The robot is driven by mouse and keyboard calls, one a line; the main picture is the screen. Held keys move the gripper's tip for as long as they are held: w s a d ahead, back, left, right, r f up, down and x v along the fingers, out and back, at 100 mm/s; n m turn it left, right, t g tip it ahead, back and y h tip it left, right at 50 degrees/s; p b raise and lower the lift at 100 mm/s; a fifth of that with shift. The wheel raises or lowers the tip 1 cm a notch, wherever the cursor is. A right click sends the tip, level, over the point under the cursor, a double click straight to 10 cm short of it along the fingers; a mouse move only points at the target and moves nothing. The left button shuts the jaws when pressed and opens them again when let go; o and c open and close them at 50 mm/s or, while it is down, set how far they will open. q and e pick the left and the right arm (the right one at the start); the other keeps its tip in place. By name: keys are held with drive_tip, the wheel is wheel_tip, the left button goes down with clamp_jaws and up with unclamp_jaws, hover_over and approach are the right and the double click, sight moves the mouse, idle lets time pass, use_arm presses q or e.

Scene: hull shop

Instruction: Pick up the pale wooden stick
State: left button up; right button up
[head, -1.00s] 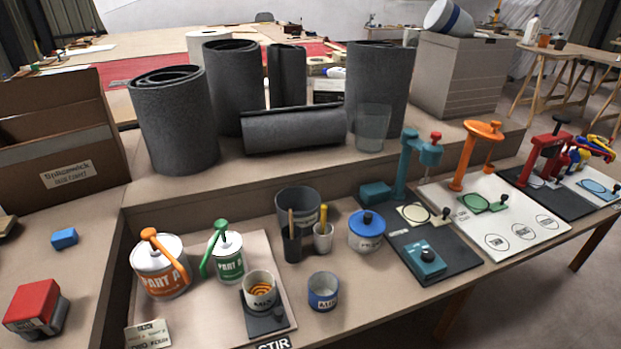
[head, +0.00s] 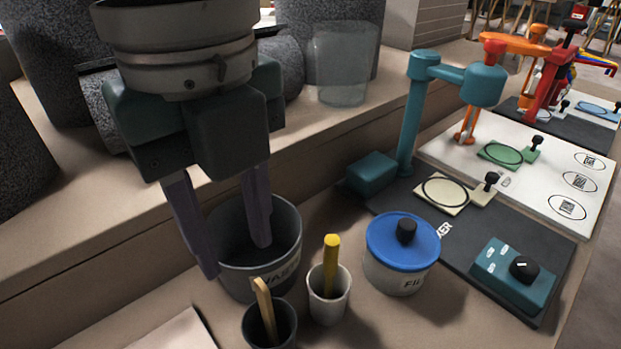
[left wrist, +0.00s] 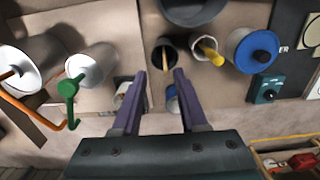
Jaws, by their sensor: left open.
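The pale wooden stick (head: 264,309) stands tilted in a small dark cup (head: 283,329) at the bottom of the head view. It also shows in the left wrist view (left wrist: 165,62), in its dark cup (left wrist: 157,47) ahead of the fingers. My left gripper (head: 236,258) is open and empty, its purple fingers pointing down. In the head view the fingers overlap the grey waste bucket (head: 285,228) behind the cup. In the left wrist view the stick lies between the lines of the two fingers, apart from both. My right gripper is not in view.
A white cup (head: 342,304) with a yellow-handled tool (head: 331,262) stands just right of the dark cup. A blue-lidded tub (head: 402,275) is further right. A teal stand (head: 407,135) rises behind a dark mat (head: 455,250). Grey rolls line the raised ledge behind.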

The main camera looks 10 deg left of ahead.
sight(265, 305)
use_arm(q)
drive_tip(key=f+b, duration=0.1)
drive_tip(key=f, duration=0.2)
drive_tip(key=d+f+b, duration=0.1)
drive_tip(key=f, duration=0.2)
drive_tip(key=f+b, duration=0.2)
drive_tip(key=f, duration=0.1)
drive_tip(key=shift+s+d+f, duration=0.2)
drive_tip(key=shift+d+f, duration=0.1)
drive_tip(key=shift+d, duration=0.05)
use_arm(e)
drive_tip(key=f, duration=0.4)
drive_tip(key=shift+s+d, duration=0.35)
use_arm(q)
clamp_jaws()
